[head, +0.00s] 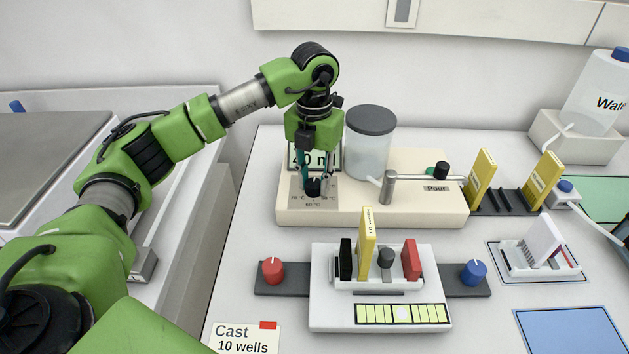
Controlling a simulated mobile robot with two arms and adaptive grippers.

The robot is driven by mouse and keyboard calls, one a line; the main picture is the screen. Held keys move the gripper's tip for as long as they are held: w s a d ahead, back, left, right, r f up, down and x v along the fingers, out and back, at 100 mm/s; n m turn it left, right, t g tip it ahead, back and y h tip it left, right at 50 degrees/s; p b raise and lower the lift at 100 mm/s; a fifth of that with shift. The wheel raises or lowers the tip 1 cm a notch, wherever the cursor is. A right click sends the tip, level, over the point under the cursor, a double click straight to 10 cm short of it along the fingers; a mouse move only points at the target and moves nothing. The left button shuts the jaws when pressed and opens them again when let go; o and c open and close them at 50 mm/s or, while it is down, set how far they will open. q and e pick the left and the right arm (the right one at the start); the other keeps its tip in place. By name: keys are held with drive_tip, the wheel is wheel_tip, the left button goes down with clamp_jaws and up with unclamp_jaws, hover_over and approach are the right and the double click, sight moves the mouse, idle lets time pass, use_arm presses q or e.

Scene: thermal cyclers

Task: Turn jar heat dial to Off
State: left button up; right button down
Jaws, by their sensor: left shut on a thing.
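The jar heat dial (313,187) is a small black knob on a grey panel (301,207) marked with temperatures, at the left end of the cream jar station (350,213). My left gripper (313,186) points down from above and is shut on the dial, its fingers on either side of it. The fingers partly cover the dial and some panel lettering, so the dial's setting cannot be read. The clear jar (368,150) with a grey lid stands just right of the gripper. My right gripper is not in view.
A sign (331,155) stands behind the gripper. A metal post (388,188) and "Pour" lever (442,170) are to the right. In front is a white casting tray (325,292) with red (272,270) and blue knobs (473,272). A water bottle (598,85) stands far right.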

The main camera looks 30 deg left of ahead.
sight(314, 181)
use_arm(q)
drive_tip(key=shift+r+n, duration=0.1)
drive_tip(key=shift+n, duration=0.7)
drive_tip(key=o, duration=1.1)
wheel_tip(314, 181, up, 12)
idle(0.3)
